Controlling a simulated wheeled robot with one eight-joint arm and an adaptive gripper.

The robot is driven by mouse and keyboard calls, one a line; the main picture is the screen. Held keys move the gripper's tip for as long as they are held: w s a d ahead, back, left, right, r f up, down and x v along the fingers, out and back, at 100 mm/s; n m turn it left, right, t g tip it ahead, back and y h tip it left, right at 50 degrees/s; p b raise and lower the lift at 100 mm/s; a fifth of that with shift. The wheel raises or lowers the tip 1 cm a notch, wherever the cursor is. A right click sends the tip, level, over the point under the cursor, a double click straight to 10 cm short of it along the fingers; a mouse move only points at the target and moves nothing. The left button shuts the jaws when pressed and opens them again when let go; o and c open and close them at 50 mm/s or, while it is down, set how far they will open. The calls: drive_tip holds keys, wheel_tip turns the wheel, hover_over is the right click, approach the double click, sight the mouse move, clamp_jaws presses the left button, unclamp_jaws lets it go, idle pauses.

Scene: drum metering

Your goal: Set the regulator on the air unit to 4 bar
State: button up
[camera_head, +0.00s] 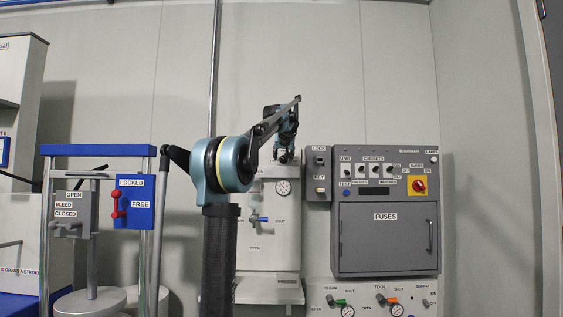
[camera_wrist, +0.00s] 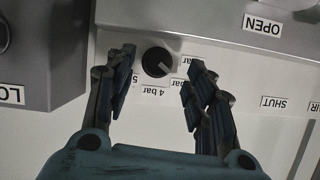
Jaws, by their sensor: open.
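The air unit is a pale panel (camera_head: 268,237) on the back wall with a round gauge (camera_head: 283,187); the gauge reading is too small to tell. In the wrist view the regulator is a small dark round knob (camera_wrist: 157,61) with a light pointer mark. A "4 bar" label (camera_wrist: 156,91) sits beside it, upside down, with other "bar" labels partly covered by my fingers. My gripper (camera_wrist: 160,63) is open, one finger on each side of the knob, with gaps showing on both sides. In the head view my gripper (camera_head: 285,155) is at the panel's top and hides the knob.
A grey fuse cabinet (camera_head: 385,247) with switches and a red-yellow rotary switch (camera_head: 419,185) stands right of the panel. A small lock-and-key box (camera_head: 319,172) adjoins it. A blue-handled valve (camera_head: 261,219) is below the gauge. A blue-topped frame (camera_head: 98,150) stands left.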

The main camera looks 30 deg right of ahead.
drive_tip(key=v, duration=0.8)
drive_tip(key=shift+a, duration=0.2)
drive_tip(key=shift+s, duration=0.1)
drive_tip(key=t+h, duration=0.3)
drive_tip(key=t, duration=0.1)
approach(283, 158)
drive_tip(key=shift+n+g, duration=0.3)
drive_tip(key=x, duration=0.9)
drive_tip(key=shift+d+r, duration=0.15)
drive_tip(key=shift+r, duration=0.05)
idle(0.4)
drive_tip(key=c, duration=1.1)
